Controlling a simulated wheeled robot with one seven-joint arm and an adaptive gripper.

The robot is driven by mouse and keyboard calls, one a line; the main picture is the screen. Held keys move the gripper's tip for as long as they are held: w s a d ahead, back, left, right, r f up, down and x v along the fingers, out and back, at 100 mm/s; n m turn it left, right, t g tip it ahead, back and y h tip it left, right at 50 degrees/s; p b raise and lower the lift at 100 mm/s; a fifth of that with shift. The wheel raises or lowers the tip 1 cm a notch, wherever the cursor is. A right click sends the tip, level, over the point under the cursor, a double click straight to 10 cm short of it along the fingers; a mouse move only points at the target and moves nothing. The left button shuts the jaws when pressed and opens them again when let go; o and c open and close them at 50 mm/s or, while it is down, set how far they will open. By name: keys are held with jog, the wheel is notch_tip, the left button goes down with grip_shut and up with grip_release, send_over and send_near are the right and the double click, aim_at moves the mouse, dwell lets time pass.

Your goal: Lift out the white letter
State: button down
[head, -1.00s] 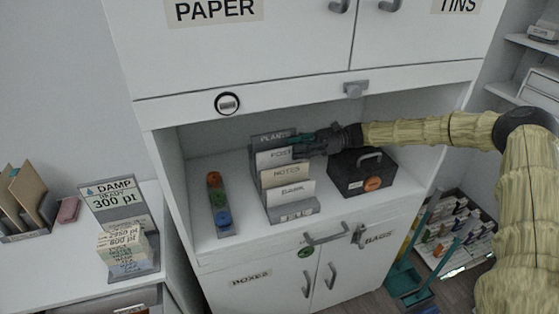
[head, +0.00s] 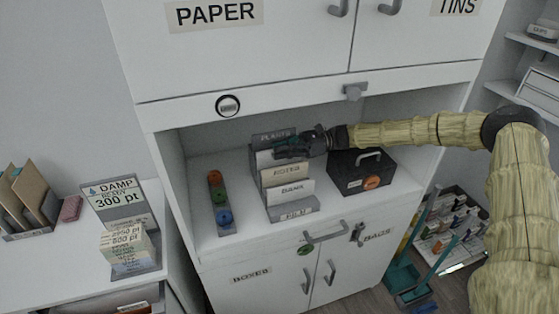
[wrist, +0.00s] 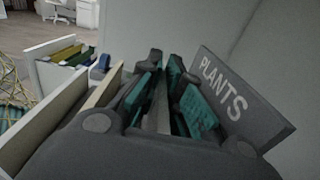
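The grey letter rack (head: 296,213) stands on the open shelf with several labelled cards in it, one behind another. The rear grey panel reads PLANTS (head: 274,138); it also shows in the wrist view (wrist: 222,88). In front stand a cream NOTES card (head: 285,172) and a white BANK card (head: 291,190). My gripper (head: 284,151) is at the rack between the PLANTS panel and the NOTES card. It hides most of a white card (head: 262,160). In the wrist view, the teal fingers (wrist: 165,80) are close together with a narrow pale strip between them. A firm grip cannot be made out.
A black box with a handle (head: 362,172) stands right of the rack, close under my arm. A strip with coloured round knobs (head: 220,198) lies to the left. The shelf's upper front edge (head: 300,104) hangs above the gripper. Shelf room is clear in front.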

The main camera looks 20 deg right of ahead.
jog(key=shift+r, duration=0.1)
notch_tip(320, 180, up, 7)
jog(key=shift+f+b, duration=0.1)
jog(key=shift+b, duration=0.8)
jog(key=d+b, duration=0.3)
jog(key=d, duration=1.5)
jog(key=shift+w, duration=0.3)
